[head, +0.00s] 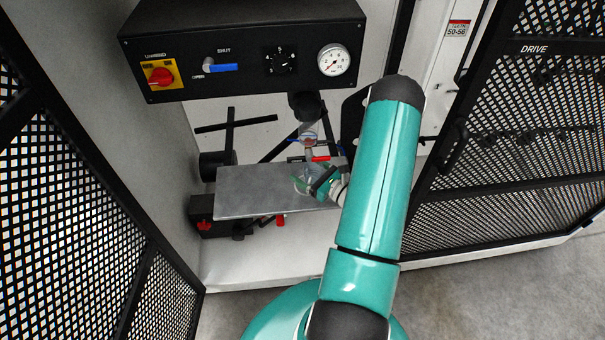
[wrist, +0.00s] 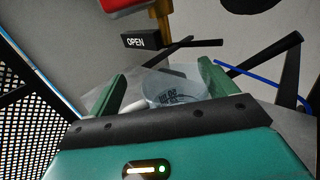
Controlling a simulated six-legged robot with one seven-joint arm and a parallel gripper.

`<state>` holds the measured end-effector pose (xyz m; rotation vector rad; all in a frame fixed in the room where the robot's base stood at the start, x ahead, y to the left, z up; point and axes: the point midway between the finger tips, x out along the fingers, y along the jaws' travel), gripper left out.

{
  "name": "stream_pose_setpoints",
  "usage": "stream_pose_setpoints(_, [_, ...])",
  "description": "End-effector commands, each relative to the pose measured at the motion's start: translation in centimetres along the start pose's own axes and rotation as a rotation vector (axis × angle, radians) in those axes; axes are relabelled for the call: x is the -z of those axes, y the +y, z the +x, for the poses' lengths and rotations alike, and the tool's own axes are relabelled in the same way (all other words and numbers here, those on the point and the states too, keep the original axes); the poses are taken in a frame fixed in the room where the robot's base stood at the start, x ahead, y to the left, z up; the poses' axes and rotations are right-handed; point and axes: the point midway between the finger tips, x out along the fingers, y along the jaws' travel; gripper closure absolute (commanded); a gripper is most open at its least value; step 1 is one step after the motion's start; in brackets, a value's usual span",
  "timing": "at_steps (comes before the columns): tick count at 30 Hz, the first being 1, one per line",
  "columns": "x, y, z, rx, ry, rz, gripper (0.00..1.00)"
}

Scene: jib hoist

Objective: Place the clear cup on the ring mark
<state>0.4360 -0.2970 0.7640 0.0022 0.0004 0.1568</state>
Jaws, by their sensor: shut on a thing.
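The clear cup (wrist: 172,90) is between the two green fingers of my gripper (wrist: 163,80) in the wrist view, with dark markings on its side. My gripper is shut on it. In the head view my gripper (head: 318,182) is over the right part of a grey metal shelf (head: 245,197), and the see-through cup (head: 300,178) shows faintly beside the fingers. I cannot tell whether the cup touches the shelf. I cannot make out the ring mark in either view; my arm covers the shelf's right end.
A black control box (head: 245,50) with a red knob, blue lever and gauge overhangs the shelf. Pipes with a red-handled valve (head: 318,158) stand behind it. Black mesh panels flank both sides, including the right one (head: 530,110). The shelf's left part is clear.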

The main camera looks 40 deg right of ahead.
Motion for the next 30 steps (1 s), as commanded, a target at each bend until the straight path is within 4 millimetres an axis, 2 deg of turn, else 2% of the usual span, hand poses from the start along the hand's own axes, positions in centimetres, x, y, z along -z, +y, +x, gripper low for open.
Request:
stream_pose_setpoints(8, [0.0,-0.1,2.6,0.001,-0.001,-0.001,0.37])
stream_pose_setpoints(12, [2.5,-0.1,2.5,0.002,0.002,0.003,0.37])
stream_pose_setpoints(15, [3.5,-0.1,2.5,0.002,0.001,0.001,0.38])
stream_pose_setpoints(26, [3.8,-0.2,2.4,0.003,0.0,0.0,0.38])
stream_pose_setpoints(27, [3.8,-0.2,2.4,0.002,0.0,-0.001,0.12])
stream_pose_setpoints(29, [3.8,-0.2,2.4,0.002,0.0,-0.001,0.0])
stream_pose_setpoints(30, [3.8,-0.2,2.4,0.002,0.0,-0.001,0.0])
